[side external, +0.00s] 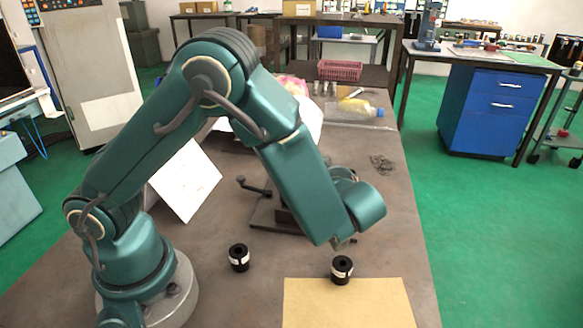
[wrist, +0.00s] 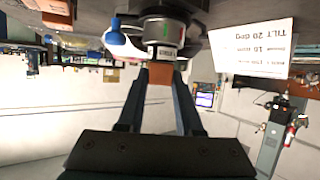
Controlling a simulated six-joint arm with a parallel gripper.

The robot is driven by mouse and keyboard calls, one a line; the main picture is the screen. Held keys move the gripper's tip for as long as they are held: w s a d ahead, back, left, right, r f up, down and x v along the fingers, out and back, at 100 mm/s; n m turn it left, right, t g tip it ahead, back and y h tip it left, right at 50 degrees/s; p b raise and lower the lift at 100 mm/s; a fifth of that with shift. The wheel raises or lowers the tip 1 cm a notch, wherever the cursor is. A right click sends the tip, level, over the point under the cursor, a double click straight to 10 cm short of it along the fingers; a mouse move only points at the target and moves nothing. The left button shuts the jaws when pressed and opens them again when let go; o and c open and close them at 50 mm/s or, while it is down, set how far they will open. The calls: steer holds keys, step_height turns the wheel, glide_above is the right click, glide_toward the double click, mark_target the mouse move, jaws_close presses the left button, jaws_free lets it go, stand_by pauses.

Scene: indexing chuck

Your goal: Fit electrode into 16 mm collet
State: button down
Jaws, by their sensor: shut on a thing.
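My gripper (wrist: 160,78) shows in the wrist view with both fingers closed on a brown, copper-coloured electrode (wrist: 160,72). The electrode's far end meets or overlaps a dark holder with a small white label (wrist: 165,52), in front of the round grey chuck (wrist: 168,28). I cannot tell whether the electrode is inside the bore or only in front of it. In the side view my arm hides the electrode and most of the chuck; part of its base (side external: 267,212) shows. Two black collets with white labels stand on the table, one left (side external: 239,258) and one right (side external: 341,270).
A tan mat (side external: 350,305) lies at the table's front. A white sign (side external: 187,182) stands behind my arm; its text in the wrist view (wrist: 255,48) is upside down and includes "TILT 20 deg". A bottle (side external: 357,108) and pink basket (side external: 340,70) are at the back.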

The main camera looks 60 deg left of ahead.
steer(key=shift+f, duration=0.1)
steer(key=c, duration=0.5)
jaws_free()
steer(key=v, duration=0.5)
